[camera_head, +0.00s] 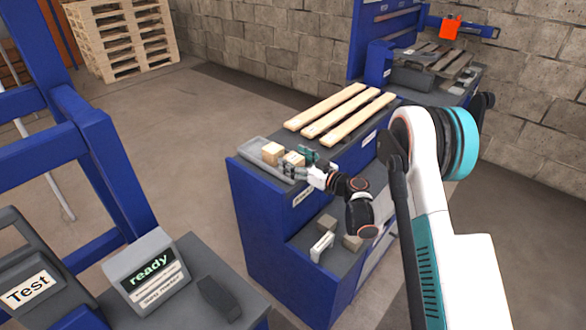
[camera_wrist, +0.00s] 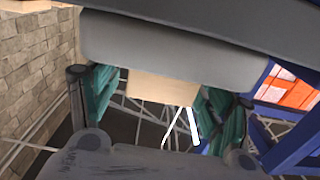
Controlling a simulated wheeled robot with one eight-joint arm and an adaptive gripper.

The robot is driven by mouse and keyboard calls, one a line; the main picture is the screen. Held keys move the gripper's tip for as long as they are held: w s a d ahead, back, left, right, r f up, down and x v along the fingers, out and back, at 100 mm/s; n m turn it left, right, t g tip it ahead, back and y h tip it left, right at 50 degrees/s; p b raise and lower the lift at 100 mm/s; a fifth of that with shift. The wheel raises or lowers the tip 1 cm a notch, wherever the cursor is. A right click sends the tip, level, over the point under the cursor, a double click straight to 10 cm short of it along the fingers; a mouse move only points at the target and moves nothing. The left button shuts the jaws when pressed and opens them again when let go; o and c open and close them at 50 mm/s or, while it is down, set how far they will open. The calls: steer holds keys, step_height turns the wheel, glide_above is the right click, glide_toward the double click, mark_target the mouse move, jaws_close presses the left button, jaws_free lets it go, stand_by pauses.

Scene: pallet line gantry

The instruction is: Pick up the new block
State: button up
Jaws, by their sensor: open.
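Two light wooden blocks sit in a grey tray (camera_head: 253,147) at the near left end of the blue workbench. The left wooden block (camera_head: 272,151) stands clear of my gripper. The right wooden block (camera_head: 293,158) is at my gripper (camera_head: 299,163). No mark shows which block is the new one. In the wrist view, a pale wooden block (camera_wrist: 163,90) lies between the spread teal fingers of my gripper (camera_wrist: 158,108), partly hidden by a grey surface above it. My gripper is open, and I cannot tell whether a finger touches the block.
Three wooden planks (camera_head: 342,112) lie on the bench top behind the tray. Grey blocks (camera_head: 352,243) and a white piece (camera_head: 321,246) lie on a lower shelf. A console reading "ready" (camera_head: 148,270) stands at the lower left. Pallets (camera_head: 122,40) stand at the back left.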

steer(key=shift+w+a, duration=0.15)
steer(key=shift+a, duration=0.1)
steer(key=c, duration=1.2)
steer(key=shift+o, duration=0.2)
steer(key=shift+r, duration=0.15)
